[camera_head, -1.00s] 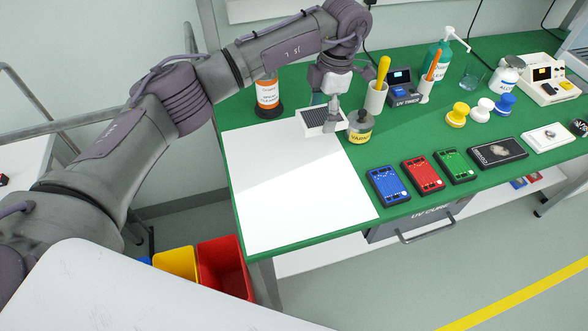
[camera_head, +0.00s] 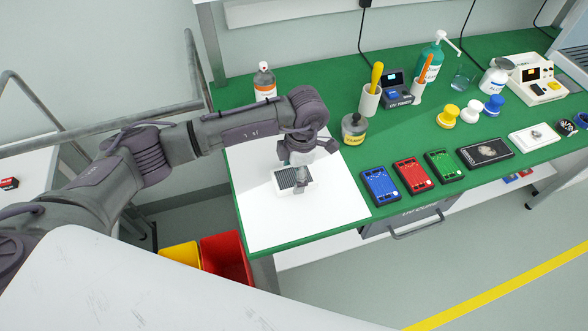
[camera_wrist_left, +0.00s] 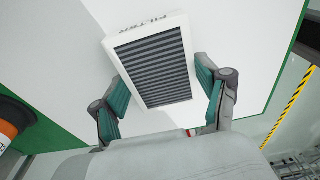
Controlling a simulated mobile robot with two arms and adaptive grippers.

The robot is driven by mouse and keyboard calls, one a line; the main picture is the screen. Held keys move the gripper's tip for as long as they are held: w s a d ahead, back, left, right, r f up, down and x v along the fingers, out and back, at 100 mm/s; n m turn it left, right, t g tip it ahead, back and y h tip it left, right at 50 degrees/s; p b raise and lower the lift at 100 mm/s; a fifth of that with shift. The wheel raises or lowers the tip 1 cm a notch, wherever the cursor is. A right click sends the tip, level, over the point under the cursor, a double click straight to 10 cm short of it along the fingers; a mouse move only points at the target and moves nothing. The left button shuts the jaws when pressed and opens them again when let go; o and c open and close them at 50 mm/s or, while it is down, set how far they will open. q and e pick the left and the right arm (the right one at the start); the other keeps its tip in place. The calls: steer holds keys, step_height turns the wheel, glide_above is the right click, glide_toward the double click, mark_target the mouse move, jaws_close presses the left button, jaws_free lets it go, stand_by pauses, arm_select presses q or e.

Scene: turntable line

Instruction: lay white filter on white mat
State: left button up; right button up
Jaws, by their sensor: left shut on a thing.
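The white filter (camera_head: 293,179) is a white frame with dark grey pleats. My left gripper (camera_head: 300,178) is shut on it, and it appears over the middle of the white mat (camera_head: 262,222). In the left wrist view the filter (camera_wrist_left: 150,62) sits between the two teal-padded fingers of the left gripper (camera_wrist_left: 160,98), with the white mat (camera_wrist_left: 240,35) behind it. I cannot tell whether the filter touches the mat. My right gripper is not in view.
An orange-labelled bottle (camera_head: 264,84) stands behind the mat, and a yellow-labelled jar (camera_head: 354,129) at its right. Blue (camera_head: 381,186), red (camera_head: 412,175) and green (camera_head: 442,166) boxes lie to the right. The mat's front part is clear.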

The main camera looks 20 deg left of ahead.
arm_select(q)
steer(key=shift+f, duration=0.1)
steer(key=shift+f+b, duration=0.15)
steer(key=shift+b, duration=0.2)
steer(key=o, duration=1.3)
steer(key=shift+c, duration=0.2)
steer(key=shift+r, duration=0.2)
steer(key=shift+r+p, duration=0.2)
steer(key=shift+p, duration=0.2)
step_height(320, 180, up, 12)
steer(key=d+b, duration=0.1)
steer(key=b, duration=0.2)
steer(key=shift+w+f, duration=0.15)
steer(key=shift+w, duration=0.25)
steer(key=shift+d+f, duration=0.1)
